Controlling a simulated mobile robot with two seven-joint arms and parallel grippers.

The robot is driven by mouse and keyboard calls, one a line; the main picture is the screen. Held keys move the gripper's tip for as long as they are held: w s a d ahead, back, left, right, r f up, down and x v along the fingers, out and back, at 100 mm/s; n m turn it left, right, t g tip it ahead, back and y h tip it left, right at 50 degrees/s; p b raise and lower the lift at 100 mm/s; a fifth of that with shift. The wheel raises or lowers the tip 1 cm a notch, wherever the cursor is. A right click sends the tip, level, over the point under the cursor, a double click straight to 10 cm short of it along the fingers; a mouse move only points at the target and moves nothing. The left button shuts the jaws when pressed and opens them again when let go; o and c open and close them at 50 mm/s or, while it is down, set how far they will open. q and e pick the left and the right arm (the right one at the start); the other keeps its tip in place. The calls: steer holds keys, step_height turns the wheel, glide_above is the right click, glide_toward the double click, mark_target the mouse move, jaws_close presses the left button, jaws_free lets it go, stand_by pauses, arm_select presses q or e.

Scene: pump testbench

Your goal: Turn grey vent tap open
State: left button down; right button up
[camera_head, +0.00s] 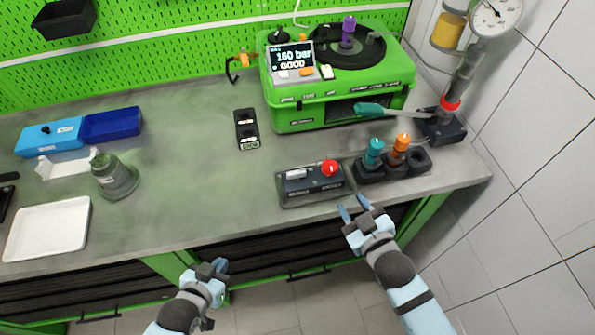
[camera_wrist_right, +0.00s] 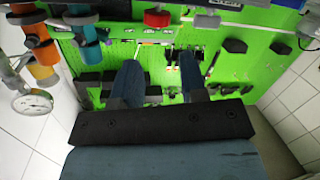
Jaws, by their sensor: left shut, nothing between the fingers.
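I cannot pick out the grey vent tap with certainty. The green pump unit (camera_head: 340,80) stands at the back of the bench; its screen (camera_head: 290,58) reads 160 bar GOOD. Right of it, a grey pipe post (camera_head: 463,75) with a red collar (camera_head: 450,104) rises to a round gauge (camera_head: 496,14). A lever with a teal grip (camera_head: 370,108) reaches left from the post. My right gripper (camera_head: 354,207) is open and empty at the bench's front edge, below the socket block. Its fingers stand apart in the right wrist view (camera_wrist_right: 160,75). My left gripper (camera_head: 216,267) is shut and empty, before the bench.
A control box with a red knob (camera_head: 329,167) and a socket block holding teal (camera_head: 373,152) and orange (camera_head: 401,145) plugs stand near the front edge. A white tray (camera_head: 48,228), grey jar (camera_head: 114,178) and blue bins (camera_head: 112,125) are left.

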steer(key=w+a+r+n+t+y+b, duration=0.1)
steer(key=w+a+r+n+y, duration=0.45)
steer(key=a+r, duration=0.2)
steer(key=s+a+r+n+g+y+b, duration=0.3)
steer(key=a+r+n+g, duration=0.5)
steer(key=n, duration=0.6)
steer(key=s+a+r+n+g+y+b, duration=0.15)
steer(key=a+r+n+g+y, duration=0.35)
steer(key=n+g, duration=0.7)
steer(key=n+t+h+b, duration=0.3)
steer(key=n+h+b, duration=0.2)
steer(key=n+h, duration=1.15)
glide_toward(296, 172)
steer(key=shift+n, duration=0.4)
steer(key=p+x, duration=0.1)
steer(key=x, duration=0.8)
steer(key=shift+f, duration=0.1)
